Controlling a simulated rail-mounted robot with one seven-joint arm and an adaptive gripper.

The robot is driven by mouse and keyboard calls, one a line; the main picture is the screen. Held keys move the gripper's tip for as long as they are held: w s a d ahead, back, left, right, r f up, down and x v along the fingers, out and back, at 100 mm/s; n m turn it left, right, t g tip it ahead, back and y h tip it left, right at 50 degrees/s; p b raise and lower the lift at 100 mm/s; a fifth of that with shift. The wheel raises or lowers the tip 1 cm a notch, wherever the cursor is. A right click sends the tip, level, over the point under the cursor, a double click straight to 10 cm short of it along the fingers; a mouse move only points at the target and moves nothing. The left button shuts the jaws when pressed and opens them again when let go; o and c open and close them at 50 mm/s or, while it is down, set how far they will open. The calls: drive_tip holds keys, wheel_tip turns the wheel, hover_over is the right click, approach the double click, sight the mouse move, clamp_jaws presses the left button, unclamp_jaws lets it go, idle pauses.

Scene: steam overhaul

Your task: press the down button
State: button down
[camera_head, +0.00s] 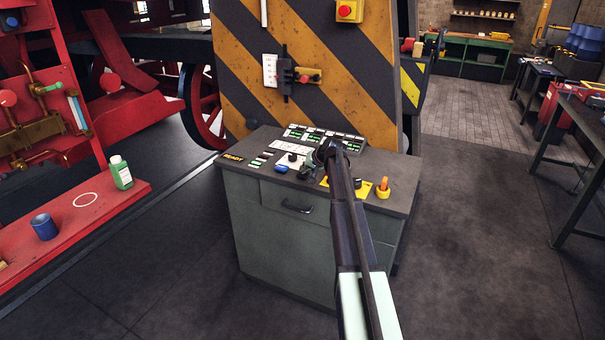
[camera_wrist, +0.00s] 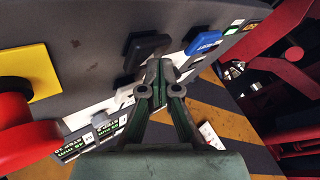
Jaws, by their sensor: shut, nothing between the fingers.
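On the console top (camera_head: 395,176) a blue button (camera_head: 281,168) and a black button (camera_head: 303,174) sit side by side at the front. In the wrist view the black button (camera_wrist: 146,50) and the blue button (camera_wrist: 203,42) stand just beyond the fingertips. I cannot read which one is marked down. My gripper (camera_head: 308,163) is shut and empty, over the console. In the wrist view its tips (camera_wrist: 160,70) point at the panel beside the black button's edge. I cannot tell whether they touch it. My arm hides part of the console's right half.
A red mushroom button (camera_wrist: 18,125) on a yellow plate (camera_wrist: 28,68) is close by in the wrist view. An orange knob (camera_head: 383,187) stands at the console's right. A striped panel (camera_head: 330,85) rises behind. A green bottle (camera_head: 121,172) stands on a red ledge at left.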

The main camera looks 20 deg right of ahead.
idle(0.4)
drive_tip(key=shift+r, duration=0.95)
drive_tip(key=shift+r+p, duration=0.1)
drive_tip(key=shift+p, duration=0.2)
wheel_tip(320, 180, up, 6)
drive_tip(key=shift+f+p, duration=0.1)
drive_tip(key=shift+p, duration=0.75)
